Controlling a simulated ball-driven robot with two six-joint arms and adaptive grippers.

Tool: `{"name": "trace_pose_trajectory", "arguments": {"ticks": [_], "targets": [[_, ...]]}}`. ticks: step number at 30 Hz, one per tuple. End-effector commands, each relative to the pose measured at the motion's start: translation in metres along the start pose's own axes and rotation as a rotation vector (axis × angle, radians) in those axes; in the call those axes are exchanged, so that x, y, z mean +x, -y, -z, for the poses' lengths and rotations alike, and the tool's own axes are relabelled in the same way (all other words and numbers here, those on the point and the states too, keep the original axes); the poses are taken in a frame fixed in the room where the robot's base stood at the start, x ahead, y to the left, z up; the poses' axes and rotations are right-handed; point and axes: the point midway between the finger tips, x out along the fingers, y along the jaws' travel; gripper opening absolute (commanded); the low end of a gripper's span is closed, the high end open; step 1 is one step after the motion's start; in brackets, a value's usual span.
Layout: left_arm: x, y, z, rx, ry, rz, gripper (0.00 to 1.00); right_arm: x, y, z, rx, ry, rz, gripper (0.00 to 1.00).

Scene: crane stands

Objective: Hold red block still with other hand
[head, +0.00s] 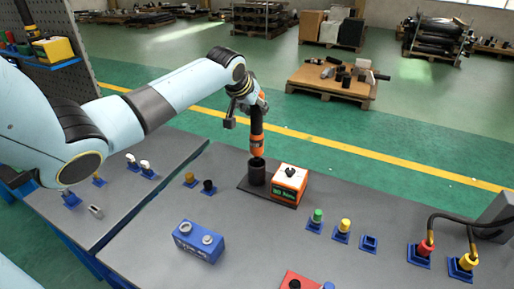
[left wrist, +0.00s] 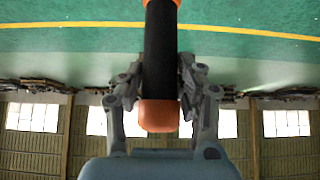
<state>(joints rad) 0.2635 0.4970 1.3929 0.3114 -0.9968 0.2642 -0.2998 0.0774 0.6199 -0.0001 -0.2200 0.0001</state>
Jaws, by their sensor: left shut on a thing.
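A red block (head: 301,280) lies at the bottom edge of the head view on the grey table, partly cut off, with a dark round spot on top. No gripper touches the part that shows. My left gripper (head: 252,103) is well behind it, shut on an orange and black tool (head: 257,128) held upright. In the left wrist view, the gripper (left wrist: 161,85) has its fingers on both sides of the tool's black middle (left wrist: 160,50). The tool's lower end is at a black cylindrical holder (head: 257,175); I cannot tell whether it touches. My right gripper is not in view.
An orange and white box (head: 289,184) stands beside the holder. Green (head: 317,216) and yellow (head: 344,226) plugs and cabled connectors (head: 468,262) stand to the right. The table between the blue and red blocks is clear.

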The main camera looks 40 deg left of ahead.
Motion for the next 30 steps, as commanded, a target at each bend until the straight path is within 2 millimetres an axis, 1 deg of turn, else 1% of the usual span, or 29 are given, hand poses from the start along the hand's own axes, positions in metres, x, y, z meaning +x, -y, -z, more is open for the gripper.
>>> {"name": "trace_pose_trajectory", "arguments": {"ticks": [1,4,21,30], "targets": [[-0.005,0.0,0.006,0.001,-0.006,-0.001,0.0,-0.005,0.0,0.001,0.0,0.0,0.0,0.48],[-0.009,0.0,0.009,0.001,-0.006,-0.001,0.0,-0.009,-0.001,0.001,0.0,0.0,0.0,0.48],[-0.027,0.0,0.025,0.001,-0.006,-0.001,0.0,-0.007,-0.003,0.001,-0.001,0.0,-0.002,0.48],[-0.029,0.0,0.026,0.001,-0.006,-0.001,0.0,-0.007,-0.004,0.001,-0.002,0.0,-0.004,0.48]]}}
